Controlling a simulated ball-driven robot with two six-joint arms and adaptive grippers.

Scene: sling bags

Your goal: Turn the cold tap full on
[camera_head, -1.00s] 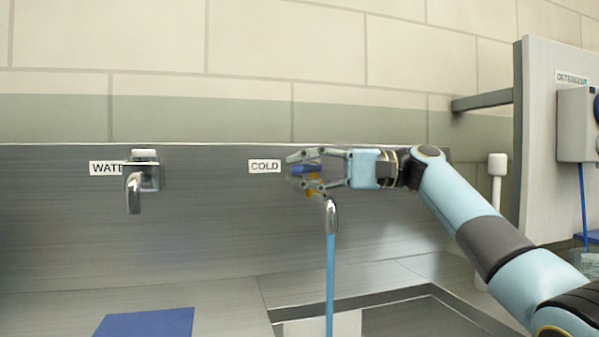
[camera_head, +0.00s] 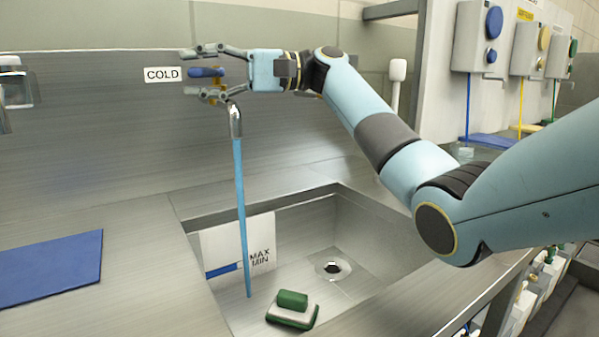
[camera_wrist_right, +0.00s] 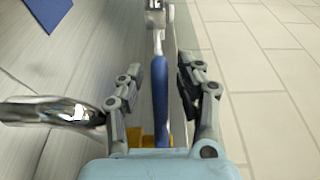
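The cold tap has a chrome spout (camera_head: 236,122) and a blue lever handle (camera_head: 204,72), beside the COLD label (camera_head: 165,74). A blue stream of water (camera_head: 241,205) runs from the spout down into the sink. My right gripper (camera_head: 188,73) is at the tap, its fingers above and below the handle in the head view. In the right wrist view the blue handle (camera_wrist_right: 160,95) lies between the spread fingers, with gaps on both sides. The chrome spout (camera_wrist_right: 45,112) shows at the left there. My left gripper is out of view.
The sink basin (camera_head: 355,225) holds a drain, a MAX/MIN marked panel (camera_head: 238,248) and a green and white scrubber (camera_head: 291,308). A blue mat (camera_head: 50,268) lies on the counter at left. Dispensers (camera_head: 480,37) hang at the right. Another tap shows at the left edge.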

